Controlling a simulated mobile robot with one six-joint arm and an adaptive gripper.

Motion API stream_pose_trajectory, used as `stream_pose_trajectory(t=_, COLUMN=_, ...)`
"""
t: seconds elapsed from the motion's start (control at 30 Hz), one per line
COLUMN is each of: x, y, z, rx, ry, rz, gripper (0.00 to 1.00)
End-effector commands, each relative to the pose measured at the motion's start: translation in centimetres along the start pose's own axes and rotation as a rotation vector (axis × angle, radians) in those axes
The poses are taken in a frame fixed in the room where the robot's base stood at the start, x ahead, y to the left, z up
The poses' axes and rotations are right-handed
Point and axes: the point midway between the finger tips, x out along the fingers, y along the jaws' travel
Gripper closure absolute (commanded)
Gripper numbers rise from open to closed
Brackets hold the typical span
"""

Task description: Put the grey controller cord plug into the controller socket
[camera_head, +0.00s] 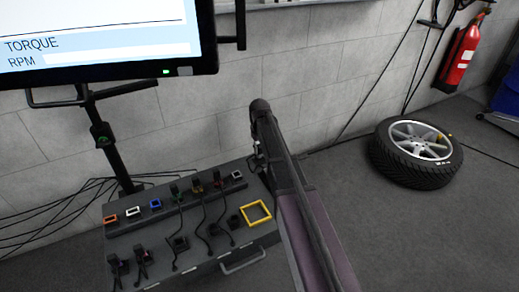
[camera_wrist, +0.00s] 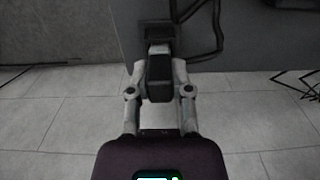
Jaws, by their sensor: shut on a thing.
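In the wrist view, my gripper (camera_wrist: 159,75) is shut on a dark plug (camera_wrist: 159,78), one finger on each side. The plug's colour marking does not show, so I cannot tell from its look that it is the grey one. A dark block (camera_wrist: 157,32) lies just beyond the plug's tip; whether they touch is unclear. In the head view, my arm hides most of the gripper, which is near the right end of the dark box. The grey-framed socket (camera_head: 237,175) is at the right end of the box's back row, just left of my arm.
The dark box (camera_head: 190,255) bears orange (camera_head: 110,219), white (camera_head: 132,211) and blue (camera_head: 155,204) sockets, several plugs with cords, and a yellow square frame (camera_head: 257,213). A monitor (camera_head: 110,40) stands behind left. A dark cord (camera_wrist: 212,40) loops at the wrist view's upper right. A wheel (camera_head: 415,152) lies right.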

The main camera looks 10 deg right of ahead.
Motion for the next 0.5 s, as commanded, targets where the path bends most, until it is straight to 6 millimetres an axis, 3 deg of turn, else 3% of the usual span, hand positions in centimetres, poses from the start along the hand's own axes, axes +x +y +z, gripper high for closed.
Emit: stream_pose_trajectory(t=0.5, x=-1.6, y=0.0, z=0.0, rx=0.000, ry=0.000, rz=0.000, gripper=1.00)
